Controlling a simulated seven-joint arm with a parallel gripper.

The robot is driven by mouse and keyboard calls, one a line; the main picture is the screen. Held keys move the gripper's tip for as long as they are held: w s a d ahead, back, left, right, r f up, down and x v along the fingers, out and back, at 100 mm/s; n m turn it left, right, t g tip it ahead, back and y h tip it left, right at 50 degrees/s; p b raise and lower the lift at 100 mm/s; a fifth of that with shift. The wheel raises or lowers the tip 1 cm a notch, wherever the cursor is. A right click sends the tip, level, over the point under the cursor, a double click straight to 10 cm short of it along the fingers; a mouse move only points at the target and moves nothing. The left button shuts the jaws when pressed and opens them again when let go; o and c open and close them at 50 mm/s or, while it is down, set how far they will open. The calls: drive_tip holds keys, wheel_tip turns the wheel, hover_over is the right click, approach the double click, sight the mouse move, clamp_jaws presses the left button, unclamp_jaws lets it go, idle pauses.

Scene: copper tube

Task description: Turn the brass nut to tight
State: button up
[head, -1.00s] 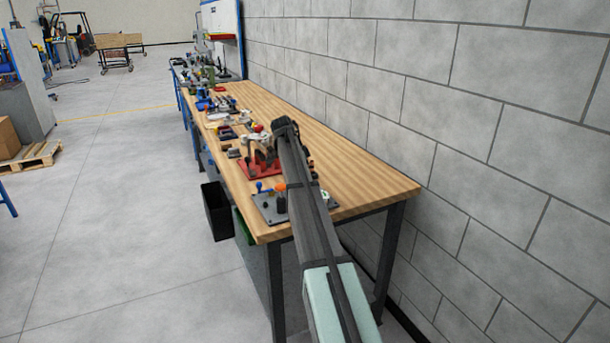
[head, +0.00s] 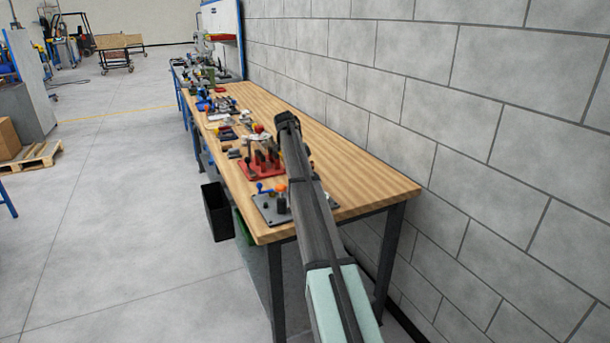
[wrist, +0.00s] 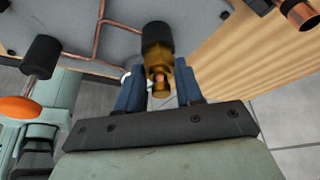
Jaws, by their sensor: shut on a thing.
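The brass nut (wrist: 157,59) is in the middle of the wrist view, on a fitting with a black cylindrical part above it. My gripper (wrist: 158,86) has its two blue fingers on either side of the brass, shut on it. A narrower copper-coloured end shows between the fingers. Thin copper tube (wrist: 98,30) runs across the grey plate (wrist: 130,14) behind the nut. The grey plate (head: 262,208) is also in the head view, near the bench's front end. There my arm hides the nut and my gripper.
An orange knob (wrist: 18,107) and a black cylinder (wrist: 41,56) on a metal rod are left of my gripper. Another copper fitting (wrist: 298,12) is at the top right. A red fixture (head: 262,168) stands farther along the wooden bench (head: 360,180); a block wall runs along the right.

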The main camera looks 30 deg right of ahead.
drive_tip(key=shift+m, duration=0.3)
drive_tip(key=o, duration=1)
drive_tip(key=shift+o, duration=0.2)
drive_tip(key=shift+r, duration=0.1)
drive_tip(key=shift+w+a+r, duration=0.1)
drive_tip(key=shift+w+r, duration=0.15)
drive_tip(key=shift+r, duration=0.25)
drive_tip(key=w+a, duration=0.7)
drive_tip(key=w, duration=0.2)
drive_tip(key=shift+w, duration=0.3)
